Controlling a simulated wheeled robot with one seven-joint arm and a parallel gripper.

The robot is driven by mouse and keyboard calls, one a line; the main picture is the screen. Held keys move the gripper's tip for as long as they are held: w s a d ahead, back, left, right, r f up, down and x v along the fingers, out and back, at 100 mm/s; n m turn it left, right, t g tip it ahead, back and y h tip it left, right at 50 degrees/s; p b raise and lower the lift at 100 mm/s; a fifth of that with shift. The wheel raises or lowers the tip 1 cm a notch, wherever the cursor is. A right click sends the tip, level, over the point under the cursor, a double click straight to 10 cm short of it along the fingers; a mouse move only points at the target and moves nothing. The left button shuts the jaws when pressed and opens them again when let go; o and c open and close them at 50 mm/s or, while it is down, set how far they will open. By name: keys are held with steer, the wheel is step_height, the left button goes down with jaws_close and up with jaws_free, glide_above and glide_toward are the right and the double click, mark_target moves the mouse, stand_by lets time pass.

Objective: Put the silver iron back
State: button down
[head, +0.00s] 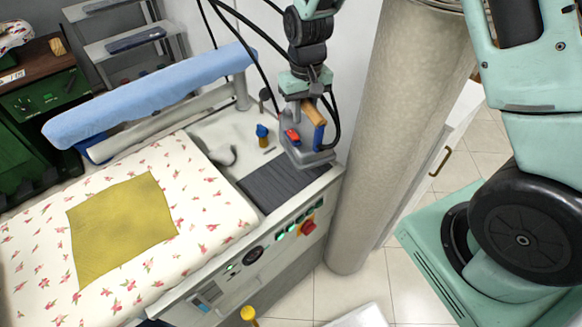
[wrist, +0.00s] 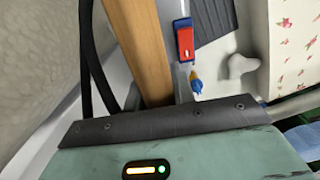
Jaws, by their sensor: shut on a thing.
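The silver iron (head: 312,157) has a wooden handle (head: 314,111) and a red-and-blue part on top. My gripper (head: 307,96) is shut on the iron from above, near the handle. The iron is at the far right end of a dark ribbed pad (head: 272,187) on the ironing station. I cannot tell whether its sole touches the pad. In the wrist view the wooden handle (wrist: 145,45) runs up from the gripper's dark edge, with the red-and-blue part (wrist: 185,42) beside it. The fingertips are hidden.
A small blue-and-yellow bottle (head: 262,135) stands left of the iron. A yellow cloth (head: 120,225) lies on the floral board (head: 215,205). A blue padded arm (head: 150,95) is behind. A thick pillar (head: 390,130) stands close on the right. Black cables hang around my arm.

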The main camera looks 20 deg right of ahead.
mark_target(288, 150)
steer(key=a+n, duration=0.1)
steer(key=s+a+n+p, duration=0.1)
steer(key=a, duration=0.2)
steer(key=shift+s+r+n+p, duration=0.15)
steer(key=shift+r+n+p, duration=0.1)
steer(key=shift+n+p, duration=0.15)
steer(key=shift+s+a+f, duration=0.1)
steer(key=shift+a+f, duration=0.05)
steer(key=shift+a, duration=0.15)
steer(key=shift+s+a+f+n, duration=0.1)
steer(key=shift+a+f+n, duration=0.05)
steer(key=shift+f+n, duration=0.15)
steer(key=shift+f+p, duration=1.65)
steer(key=shift+f, duration=3.1)
steer(key=shift+f, duration=0.1)
steer(key=c, duration=1.2)
jaws_free()
steer(key=shift+f, duration=0.15)
steer(key=shift+o, duration=0.2)
steer(key=shift+s, duration=0.1)
